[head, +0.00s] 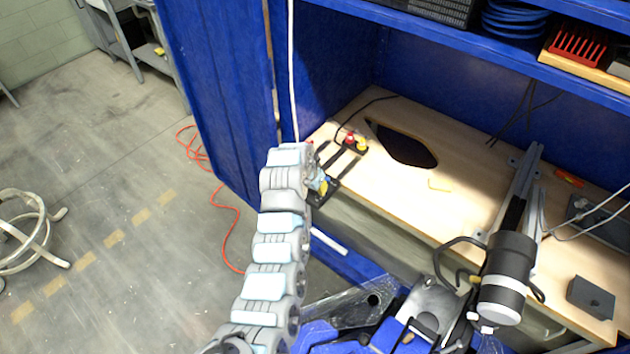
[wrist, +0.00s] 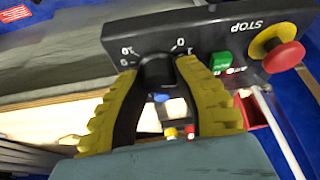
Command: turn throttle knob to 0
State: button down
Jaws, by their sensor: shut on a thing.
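The throttle knob (wrist: 157,72) is a dark round knob on a dark grey control panel (wrist: 215,40). White numbers are printed around it, with 0 and 1 on its right side and 10 on its left. In the wrist view my gripper (wrist: 158,66) has its two yellow and black fingers on either side of the knob, shut on it. The fingers hide much of the knob, so its pointer cannot be read. In the head view my gripper (head: 322,186) is at the left end of the bench, mostly hidden by my arm.
A red and yellow stop button (wrist: 284,56) and a green button (wrist: 220,62) sit on the panel, right of the knob. A motor on a bracket (head: 508,270) stands at the right. A blue wall (head: 215,90) is left.

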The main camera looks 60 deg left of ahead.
jog(key=n+p, duration=0.2)
jog(key=n, duration=0.1)
jog(key=shift+d+g+y+p, duration=0.15)
jog(key=shift+g+y+p, duration=0.2)
jog(key=shift+g+y, duration=0.05)
jog(key=n+p, duration=0.1)
jog(key=n, duration=0.1)
jog(key=shift+n+g+y, duration=0.3)
jog(key=shift+n+g, duration=0.1)
jog(key=n+g, duration=0.1)
jog(key=n, duration=0.1)
jog(key=shift+f+n, duration=0.15)
jog(key=shift+n, duration=0.15)
jog(key=shift+f+n+g+y+b, duration=0.1)
jog(key=shift+n+g+y+b, duration=0.4)
jog(key=shift+n, duration=1.3)
jog(key=shift+g, duration=0.3)
jog(key=c, duration=0.7)
grip_release()
jog(key=shift+r, duration=0.2)
